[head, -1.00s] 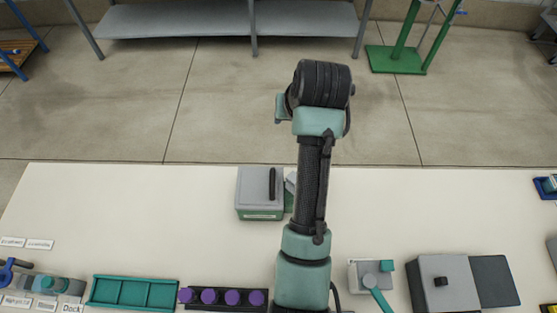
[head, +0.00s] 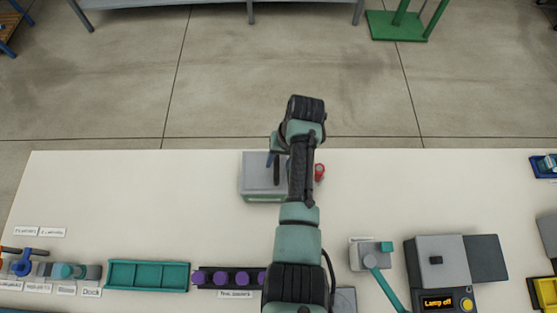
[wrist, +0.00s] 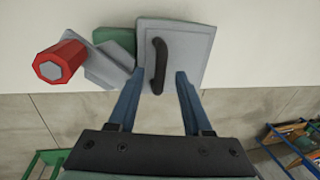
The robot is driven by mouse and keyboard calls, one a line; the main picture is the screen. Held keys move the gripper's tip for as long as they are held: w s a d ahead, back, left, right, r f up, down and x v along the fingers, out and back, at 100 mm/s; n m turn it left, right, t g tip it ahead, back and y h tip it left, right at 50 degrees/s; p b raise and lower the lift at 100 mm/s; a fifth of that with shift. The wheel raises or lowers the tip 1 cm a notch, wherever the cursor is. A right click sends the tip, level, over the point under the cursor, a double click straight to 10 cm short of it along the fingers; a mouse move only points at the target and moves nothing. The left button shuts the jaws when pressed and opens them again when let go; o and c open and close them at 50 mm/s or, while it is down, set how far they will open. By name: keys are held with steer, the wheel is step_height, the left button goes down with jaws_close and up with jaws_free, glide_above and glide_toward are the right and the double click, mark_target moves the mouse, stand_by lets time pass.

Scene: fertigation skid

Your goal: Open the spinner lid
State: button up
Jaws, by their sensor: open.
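A grey-and-green box (head: 251,189) stands near the far edge of the white bench, left of my arm. Its grey lid (wrist: 187,45) looks flat and shut, with a curved black handle (wrist: 158,60) on top. I take this box for the spinner; no label on it is readable. My gripper (wrist: 160,72) is open and empty. In the wrist view its blue fingers reach over the lid's edge, one on each side of the handle's near end. I cannot tell whether they touch it. In the head view my arm hides part of the box.
A red knob (wrist: 60,62) on a grey bracket (wrist: 108,58) sits beside the box. A teal tray (head: 148,276), purple-topped items (head: 220,278), a teal-levered device (head: 371,255) and a grey "Lamp off" unit (head: 440,265) line the near side. The bench middle is mostly clear.

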steer(key=shift+a+f, duration=0.2)
steer(key=shift+f, duration=0.55)
jaws_close()
stand_by(1.0)
